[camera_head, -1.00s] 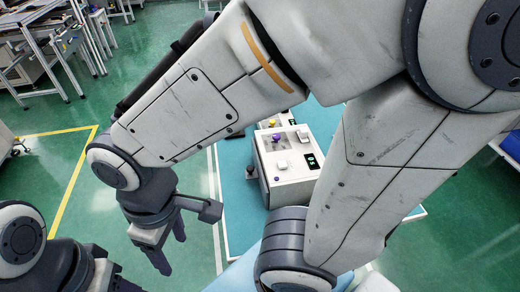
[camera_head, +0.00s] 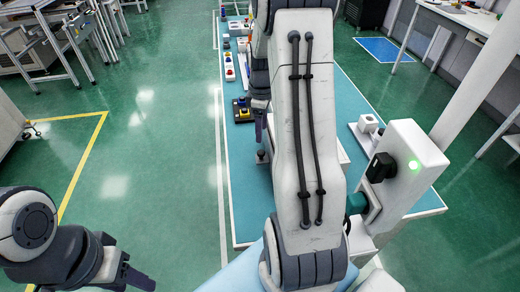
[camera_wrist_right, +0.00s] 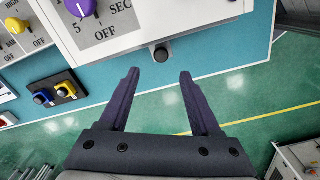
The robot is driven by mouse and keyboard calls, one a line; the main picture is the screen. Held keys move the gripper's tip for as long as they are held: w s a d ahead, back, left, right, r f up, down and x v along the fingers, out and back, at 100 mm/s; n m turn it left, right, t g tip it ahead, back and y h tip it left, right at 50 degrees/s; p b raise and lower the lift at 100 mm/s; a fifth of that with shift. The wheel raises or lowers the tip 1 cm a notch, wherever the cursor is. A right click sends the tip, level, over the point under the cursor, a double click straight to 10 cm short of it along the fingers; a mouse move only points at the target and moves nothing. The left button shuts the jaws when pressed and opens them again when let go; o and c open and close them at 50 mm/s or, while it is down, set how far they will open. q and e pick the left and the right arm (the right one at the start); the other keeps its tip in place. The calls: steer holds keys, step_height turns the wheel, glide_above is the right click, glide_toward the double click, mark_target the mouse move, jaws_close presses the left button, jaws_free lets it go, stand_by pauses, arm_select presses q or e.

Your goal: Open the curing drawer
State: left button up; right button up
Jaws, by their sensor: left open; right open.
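In the right wrist view a white box (camera_wrist_right: 190,25) carries a purple knob (camera_wrist_right: 80,8) and printed "5 SEC OFF" marks. A dark round knob (camera_wrist_right: 161,55) stands out from its lower front edge, probably the drawer's pull. My right gripper (camera_wrist_right: 160,76) is open and empty, its two fingers spread either side of the dark knob's line, with the knob just beyond the tips. In the head view my right arm hides most of the box. My left gripper (camera_head: 138,278) is low at the left, over the floor and away from the table.
The blue-topped table (camera_head: 350,160) runs away from me. Blue and yellow buttons (camera_head: 242,112) stand on its left side. A white machine with a green light (camera_head: 405,185) stands at the right. The green floor (camera_head: 150,150) left of the table is clear.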

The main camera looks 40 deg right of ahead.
mark_target(261, 152)
step_height(261, 152, down, 9)
steer(key=shift+a+p, duration=0.1)
steer(key=shift+p, duration=0.2)
jaws_close()
steer(key=shift+r, duration=0.1)
stand_by(1.3)
